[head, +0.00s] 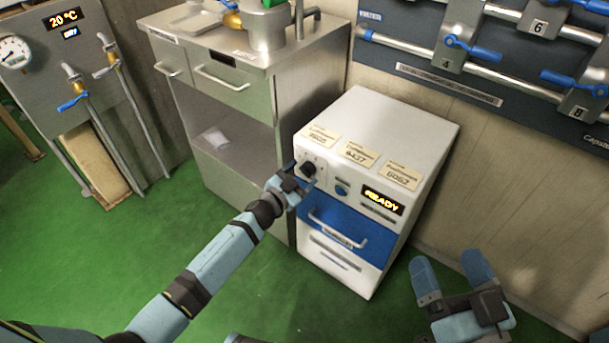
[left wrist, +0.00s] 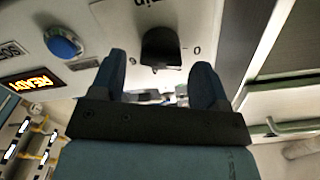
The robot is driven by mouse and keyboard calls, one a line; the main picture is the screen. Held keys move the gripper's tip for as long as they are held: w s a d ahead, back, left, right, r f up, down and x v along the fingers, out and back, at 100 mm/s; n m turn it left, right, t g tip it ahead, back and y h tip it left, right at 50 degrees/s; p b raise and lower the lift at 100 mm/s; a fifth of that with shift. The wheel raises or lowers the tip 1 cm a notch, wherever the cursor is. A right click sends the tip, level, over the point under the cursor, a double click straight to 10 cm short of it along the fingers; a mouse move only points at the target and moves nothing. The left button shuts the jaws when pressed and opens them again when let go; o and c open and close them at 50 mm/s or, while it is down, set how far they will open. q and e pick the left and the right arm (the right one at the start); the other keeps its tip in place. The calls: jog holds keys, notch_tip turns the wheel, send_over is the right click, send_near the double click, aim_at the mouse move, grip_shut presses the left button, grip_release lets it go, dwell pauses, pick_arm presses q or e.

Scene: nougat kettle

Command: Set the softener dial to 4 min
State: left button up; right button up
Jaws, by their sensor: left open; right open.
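The softener (head: 405,130) is a white cabinet with a black dial (head: 308,169) at the upper left of its front. My left gripper (head: 295,177) is at the dial, with its jaws open. In the left wrist view the dial (left wrist: 160,48) lies just ahead of the gap between the two fingertips (left wrist: 160,75). Whether the fingers touch it is unclear. Scale marks and "min" show beside the dial, but its setting is not readable. My right gripper (head: 450,268) is open and empty at the lower right, apart from the cabinet.
The softener has a blue button (head: 341,188), a display (head: 384,202) reading READY and a blue drawer front (head: 348,232). A steel cabinet (head: 262,95) stands close on its left. A wall panel with blue-handled valves (head: 472,48) is at upper right. Green floor (head: 120,235) is clear at left.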

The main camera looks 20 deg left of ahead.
pick_arm(q)
jog(key=shift+x, duration=0.9)
jog(key=shift+c, duration=0.5)
jog(key=c, duration=0.8)
